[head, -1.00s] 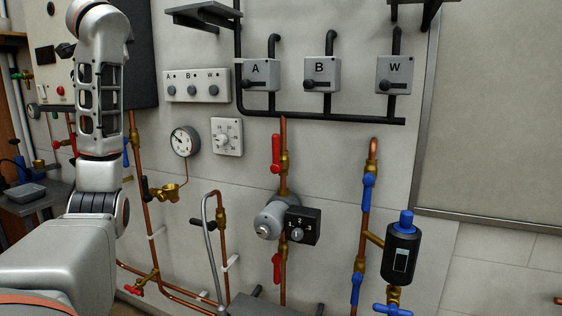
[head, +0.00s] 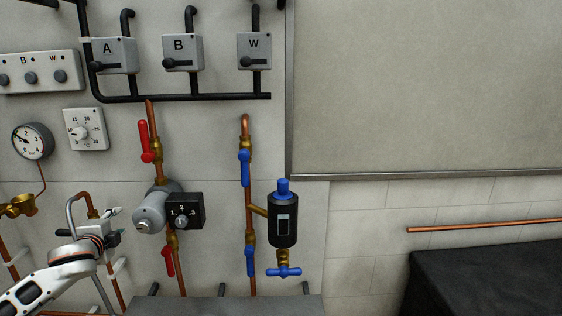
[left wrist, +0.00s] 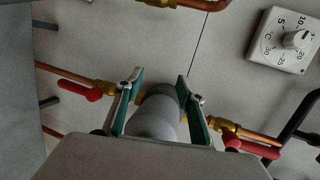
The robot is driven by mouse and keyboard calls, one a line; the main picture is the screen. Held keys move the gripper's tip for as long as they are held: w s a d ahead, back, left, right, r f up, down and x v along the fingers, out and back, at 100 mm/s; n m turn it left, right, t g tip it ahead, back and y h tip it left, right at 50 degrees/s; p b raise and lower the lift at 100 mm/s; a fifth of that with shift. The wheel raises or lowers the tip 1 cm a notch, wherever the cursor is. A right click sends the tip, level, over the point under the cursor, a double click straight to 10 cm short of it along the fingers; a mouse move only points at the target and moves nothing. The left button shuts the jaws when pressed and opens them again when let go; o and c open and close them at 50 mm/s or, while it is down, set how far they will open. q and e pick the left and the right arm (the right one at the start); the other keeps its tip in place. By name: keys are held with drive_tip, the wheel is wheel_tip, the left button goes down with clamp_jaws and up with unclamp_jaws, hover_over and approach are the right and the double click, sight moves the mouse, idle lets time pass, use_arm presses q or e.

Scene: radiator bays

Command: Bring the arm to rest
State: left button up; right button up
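My left gripper (head: 116,212) shows at the lower left of the head view, in front of the wall, left of the grey pump (head: 150,214). In the left wrist view its two green-padded fingers (left wrist: 159,78) stand apart. The rounded grey pump body (left wrist: 157,112) appears between and beyond them. I cannot tell whether the fingers touch it. Nothing is seen held. My left forearm (head: 48,284) slopes up from the lower left corner. My right gripper is in neither view.
Red-handled valves (head: 146,142) sit above and below the pump, beside its black dial box (head: 185,211). Blue valves (head: 244,168) and a black canister (head: 283,226) stand to the right. A grey ledge (head: 225,306) lies below. A large blank panel (head: 430,90) fills the upper right.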

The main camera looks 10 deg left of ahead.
use_arm(q)
drive_tip(key=s+d+f+m+g+h, duration=0.15)
drive_tip(key=s+d+f, duration=0.35)
drive_tip(key=f, duration=0.5)
drive_tip(key=s+d+f+n+g+h, duration=0.1)
drive_tip(key=s+d+f+h, duration=0.3)
drive_tip(key=f, duration=0.6)
drive_tip(key=s+d+f+g+h, duration=0.1)
drive_tip(key=s+d+f+h, duration=0.1)
drive_tip(key=s+d+f, duration=0.6)
drive_tip(key=s+d+f+g+h, duration=0.1)
drive_tip(key=s+d+f+g, duration=0.15)
drive_tip(key=s+f, duration=0.7)
drive_tip(key=s+d+r+n+t, duration=0.1)
drive_tip(key=d+n, duration=0.3)
drive_tip(key=d, duration=0.6)
drive_tip(key=s+d+r+n+t, duration=0.1)
drive_tip(key=d+n, duration=0.4)
drive_tip(key=d, duration=0.6)
drive_tip(key=shift+s+t, duration=0.4)
drive_tip(key=shift+s, duration=0.4)
